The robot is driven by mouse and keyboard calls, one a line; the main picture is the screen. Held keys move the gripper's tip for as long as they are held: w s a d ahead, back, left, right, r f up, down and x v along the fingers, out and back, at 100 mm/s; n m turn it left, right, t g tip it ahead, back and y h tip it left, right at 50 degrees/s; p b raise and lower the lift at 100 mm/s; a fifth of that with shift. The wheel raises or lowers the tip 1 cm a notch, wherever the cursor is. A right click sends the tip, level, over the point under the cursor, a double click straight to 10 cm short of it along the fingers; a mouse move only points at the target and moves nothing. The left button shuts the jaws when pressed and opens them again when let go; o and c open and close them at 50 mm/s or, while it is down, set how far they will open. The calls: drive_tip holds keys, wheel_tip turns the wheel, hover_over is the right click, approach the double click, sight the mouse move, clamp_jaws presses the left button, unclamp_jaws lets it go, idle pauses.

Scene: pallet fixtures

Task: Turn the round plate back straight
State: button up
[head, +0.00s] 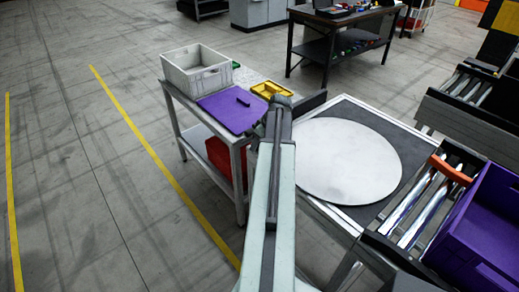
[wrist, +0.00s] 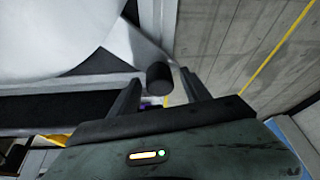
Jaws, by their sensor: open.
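The round plate (head: 348,160) is a pale grey disc lying flat on a dark-topped table with a pale frame (head: 400,118). In the wrist view, part of the plate (wrist: 60,35) fills the upper left. A short black peg (wrist: 159,78) stands at the end of a pale strip by the plate's edge. My gripper (wrist: 160,82) is open, with one finger on each side of the peg in the picture. I cannot tell whether they touch it. In the head view my arm hides the plate's left surroundings, and the gripper (head: 309,104) shows only as a dark shape.
A side table holds a grey bin (head: 195,72), a purple mat (head: 232,112) and a yellow tray (head: 271,89). A roller conveyor (head: 412,212) with a purple crate (head: 480,225) stands at the right. A dark workbench (head: 345,25) is behind. The floor at left is clear.

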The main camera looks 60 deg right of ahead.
clamp_jaws()
idle(1.4)
